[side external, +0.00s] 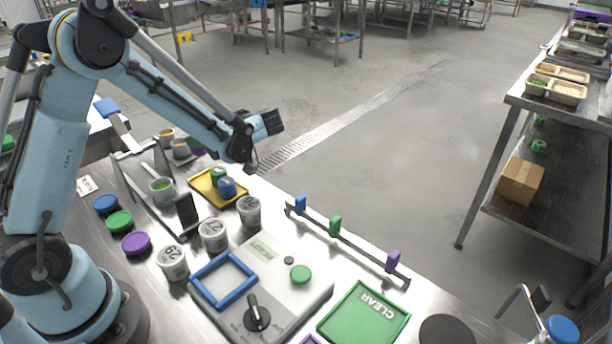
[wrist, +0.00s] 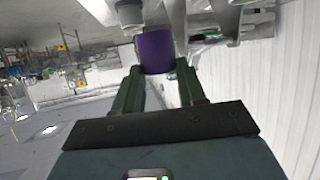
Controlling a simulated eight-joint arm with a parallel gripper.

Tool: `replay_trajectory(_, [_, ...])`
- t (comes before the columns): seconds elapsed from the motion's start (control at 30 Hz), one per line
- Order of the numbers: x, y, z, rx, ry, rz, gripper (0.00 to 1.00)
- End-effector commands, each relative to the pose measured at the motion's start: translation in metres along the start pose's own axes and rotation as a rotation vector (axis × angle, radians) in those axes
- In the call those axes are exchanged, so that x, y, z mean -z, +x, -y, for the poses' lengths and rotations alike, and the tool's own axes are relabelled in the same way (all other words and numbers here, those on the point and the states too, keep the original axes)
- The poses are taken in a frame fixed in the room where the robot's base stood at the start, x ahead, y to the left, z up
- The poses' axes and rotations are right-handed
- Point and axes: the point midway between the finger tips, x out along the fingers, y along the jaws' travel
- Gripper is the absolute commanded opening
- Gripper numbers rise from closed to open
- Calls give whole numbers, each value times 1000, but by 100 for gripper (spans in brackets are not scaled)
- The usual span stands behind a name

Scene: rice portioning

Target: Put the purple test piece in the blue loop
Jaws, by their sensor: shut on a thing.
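In the wrist view my gripper (wrist: 157,70) is shut on the purple test piece (wrist: 155,50), which sits between its fingertips. In the side external view my wrist is raised past the back of the bench, and its fingers are hard to make out. A small purple patch (side external: 198,152) shows below my forearm; I cannot tell if it is the held piece. The blue loop (side external: 223,280), a square blue frame, lies on the grey panel at the front. It looks empty, and my gripper is well away from it.
A yellow tray (side external: 203,195) holds a green and a blue piece. Several numbered tubs (side external: 213,235) stand between it and the loop. A rail with coloured clips (side external: 345,240) runs along the bench edge. A green CLEAR tray (side external: 330,325) and a black dial (side external: 257,317) are near the loop.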

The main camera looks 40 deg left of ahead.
Motion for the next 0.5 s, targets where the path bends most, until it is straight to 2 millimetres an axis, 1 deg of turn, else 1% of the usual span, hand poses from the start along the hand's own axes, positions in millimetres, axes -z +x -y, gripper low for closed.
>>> replay_trajectory(0.03, [-9, 4, 0, -1, 0, 0, 9])
replay_trajectory(0.13, [-23, 9, 0, -1, 0, -1, 9])
replay_trajectory(0.2, [-30, 12, 0, -1, 0, -1, 9])
replay_trajectory(0.37, [-39, 16, 0, -1, 0, 0, 9])
replay_trajectory(0.5, [-54, 22, 0, -1, 0, 0, 9])
